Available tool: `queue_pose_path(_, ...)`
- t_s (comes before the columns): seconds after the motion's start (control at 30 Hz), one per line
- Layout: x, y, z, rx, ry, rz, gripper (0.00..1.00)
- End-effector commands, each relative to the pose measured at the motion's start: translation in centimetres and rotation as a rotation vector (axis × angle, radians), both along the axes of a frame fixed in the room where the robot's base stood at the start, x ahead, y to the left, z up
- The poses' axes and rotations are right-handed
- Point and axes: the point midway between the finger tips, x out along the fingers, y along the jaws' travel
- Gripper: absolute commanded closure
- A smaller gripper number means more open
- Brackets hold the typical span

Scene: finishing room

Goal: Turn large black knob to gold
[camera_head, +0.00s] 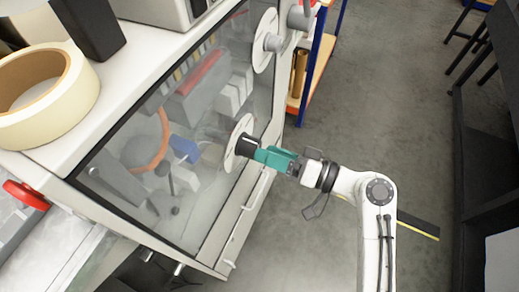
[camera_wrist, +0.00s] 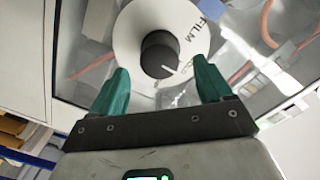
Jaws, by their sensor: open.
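The large black knob (camera_wrist: 158,48) sits at the middle of a round white dial (camera_wrist: 125,35) on the cabinet's clear front. Its white pointer line points to the lower right in the wrist view.
The glass-fronted cabinet (camera_head: 225,212) holds blurred items inside. A second white dial (camera_head: 266,28) with a grey knob is higher up the picture. A tape roll (camera_head: 85,92) lies on the cabinet top.

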Motion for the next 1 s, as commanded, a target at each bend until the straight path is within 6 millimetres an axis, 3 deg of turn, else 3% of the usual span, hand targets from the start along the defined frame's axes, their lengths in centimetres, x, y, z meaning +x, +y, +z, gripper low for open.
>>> queue_pose_path(0.2,-1.5,-4.0,-0.1,-0.001,-0.001,-0.003,0.21)
queue_pose_path(0.4,-2.2,-5.9,0.1,-0.001,0.0,-0.002,0.21)
queue_pose_path(1.0,-2.4,-6.3,0.2,0.0,0.0,0.0,0.21)
